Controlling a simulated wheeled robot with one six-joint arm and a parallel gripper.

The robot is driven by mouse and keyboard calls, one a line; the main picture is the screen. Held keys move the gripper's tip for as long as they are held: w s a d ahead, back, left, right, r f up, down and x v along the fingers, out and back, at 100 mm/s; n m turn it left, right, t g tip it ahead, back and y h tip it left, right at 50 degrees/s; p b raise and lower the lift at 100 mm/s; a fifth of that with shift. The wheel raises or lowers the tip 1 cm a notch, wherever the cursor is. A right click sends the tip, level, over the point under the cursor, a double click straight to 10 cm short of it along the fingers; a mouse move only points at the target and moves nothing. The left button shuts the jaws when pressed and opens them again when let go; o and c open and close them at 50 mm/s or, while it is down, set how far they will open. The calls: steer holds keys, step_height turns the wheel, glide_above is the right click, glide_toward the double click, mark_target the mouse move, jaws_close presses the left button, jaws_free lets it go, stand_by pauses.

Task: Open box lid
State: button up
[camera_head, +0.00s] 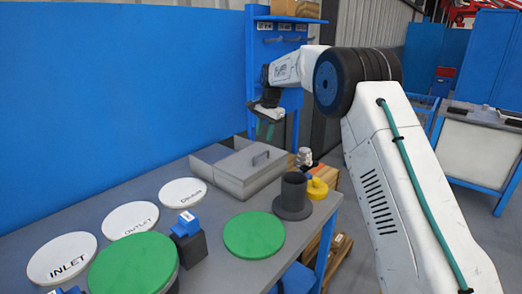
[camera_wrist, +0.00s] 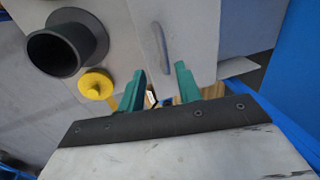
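My gripper (camera_head: 266,132) is above the box in the head view, apart from the handle. In the wrist view my gripper (camera_wrist: 160,80) has its two green fingers spread, with nothing held between them.
A dark flanged cylinder (camera_head: 293,192) and a yellow part (camera_head: 317,188) stand right of the box. Green discs (camera_head: 254,234), labelled white discs (camera_head: 131,220) and a blue-topped block (camera_head: 187,226) occupy the nearer table. A blue wall (camera_head: 120,90) rises behind.

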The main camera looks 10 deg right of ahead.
mark_target(261, 154)
steer(key=f, duration=0.2)
steer(key=w+f, duration=0.1)
steer(key=f, duration=0.2)
steer(key=a+f, duration=0.1)
steer(key=f, duration=0.2)
steer(key=shift+w+f, duration=0.2)
steer(key=shift+w, duration=0.2)
jaws_close()
